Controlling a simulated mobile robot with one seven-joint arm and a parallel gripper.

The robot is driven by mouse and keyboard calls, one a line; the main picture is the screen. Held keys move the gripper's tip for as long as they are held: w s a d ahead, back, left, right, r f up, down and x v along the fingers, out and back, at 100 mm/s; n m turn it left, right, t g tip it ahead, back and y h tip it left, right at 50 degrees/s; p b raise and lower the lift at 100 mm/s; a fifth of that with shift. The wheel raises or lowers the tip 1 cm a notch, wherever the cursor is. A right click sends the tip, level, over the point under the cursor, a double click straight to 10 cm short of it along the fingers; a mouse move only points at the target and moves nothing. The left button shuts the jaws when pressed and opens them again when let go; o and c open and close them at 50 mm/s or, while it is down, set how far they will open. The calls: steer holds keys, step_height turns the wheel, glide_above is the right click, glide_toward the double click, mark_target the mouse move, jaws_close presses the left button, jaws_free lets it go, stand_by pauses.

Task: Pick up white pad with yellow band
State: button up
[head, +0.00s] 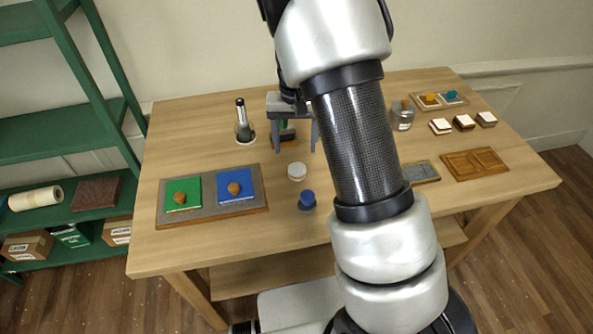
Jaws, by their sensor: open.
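A small round white pad (297,171) lies on the wooden table near its middle; I cannot make out a yellow band on it at this size. Several small blocks with pale tops, one of them a white-topped block (441,126), sit at the right; no yellow band is clear on them either. My gripper (295,147) is open and points down, behind the round pad in the picture. A dark green item on a brown base (286,141) shows between its fingers; I cannot tell whether they touch it.
A grey tray (211,208) with green and blue squares is at left. A flask (243,131) stands behind it. A blue-topped knob (307,200) stands in front of the pad. At right are a glass jar (402,116) and a wooden panel (475,164). My arm hides the table's middle right.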

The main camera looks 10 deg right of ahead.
glide_above(297, 167)
steer(key=f, duration=0.4)
steer(key=shift+s+a+f, duration=0.1)
steer(key=shift+a+f, duration=0.15)
steer(key=shift+f, duration=0.05)
steer(key=shift+d+f, duration=0.15)
steer(key=shift+f, duration=1.2)
steer(key=shift+d+f, duration=0.15)
steer(key=shift+f, duration=1.15)
steer(key=c, duration=1.1)
step_height(297, 167, up, 10)
steer(key=shift+r, duration=0.1)
steer(key=shift+c, duration=0.2)
steer(key=o, duration=0.5)
steer(key=shift+c, duration=0.2)
steer(key=c, duration=0.4)
